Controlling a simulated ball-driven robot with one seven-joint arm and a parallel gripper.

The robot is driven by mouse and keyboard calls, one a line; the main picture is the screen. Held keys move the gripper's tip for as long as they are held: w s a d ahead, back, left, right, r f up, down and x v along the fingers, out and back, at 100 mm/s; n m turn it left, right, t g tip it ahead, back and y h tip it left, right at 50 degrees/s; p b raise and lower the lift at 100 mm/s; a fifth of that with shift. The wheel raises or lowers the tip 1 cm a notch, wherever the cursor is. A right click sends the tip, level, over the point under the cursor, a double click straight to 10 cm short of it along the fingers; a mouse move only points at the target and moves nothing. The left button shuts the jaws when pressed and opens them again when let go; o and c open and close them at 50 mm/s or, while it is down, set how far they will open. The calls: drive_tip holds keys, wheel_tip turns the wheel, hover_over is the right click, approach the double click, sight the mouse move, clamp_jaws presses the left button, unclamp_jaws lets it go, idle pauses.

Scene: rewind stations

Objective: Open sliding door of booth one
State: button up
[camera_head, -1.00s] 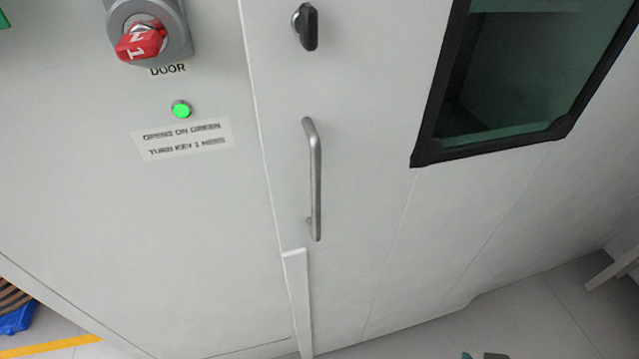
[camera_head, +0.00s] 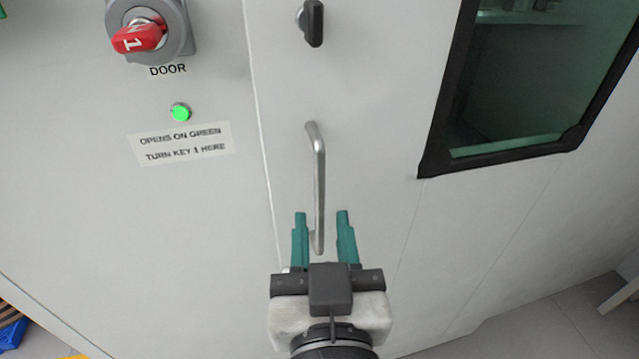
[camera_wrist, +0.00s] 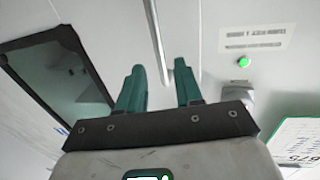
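The sliding door (camera_head: 365,90) is a light grey panel, its left edge line close beside the panel with the switch; it appears shut. Its vertical metal bar handle (camera_head: 319,180) is in the middle of the head view. My gripper (camera_head: 322,213) is open, its teal fingers either side of the handle's lower end in that picture; whether the bar is between them in depth I cannot tell. In the wrist view the handle (camera_wrist: 157,40) runs down toward the gap between the fingers (camera_wrist: 160,68). A red key (camera_head: 138,37) sits in the grey switch, above a lit green lamp (camera_head: 180,112).
A black latch knob (camera_head: 313,22) is above the handle. A black-framed window (camera_head: 510,150) is to the right. A label (camera_head: 182,143) is below the lamp. A blue object (camera_head: 12,335) is at the lower left.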

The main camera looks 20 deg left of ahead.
sight(319, 194)
drive_tip(key=p+x, duration=0.1)
drive_tip(key=x, duration=0.6)
drive_tip(key=shift+w+a+f, duration=0.1)
drive_tip(key=shift+w, duration=0.1)
clamp_jaws()
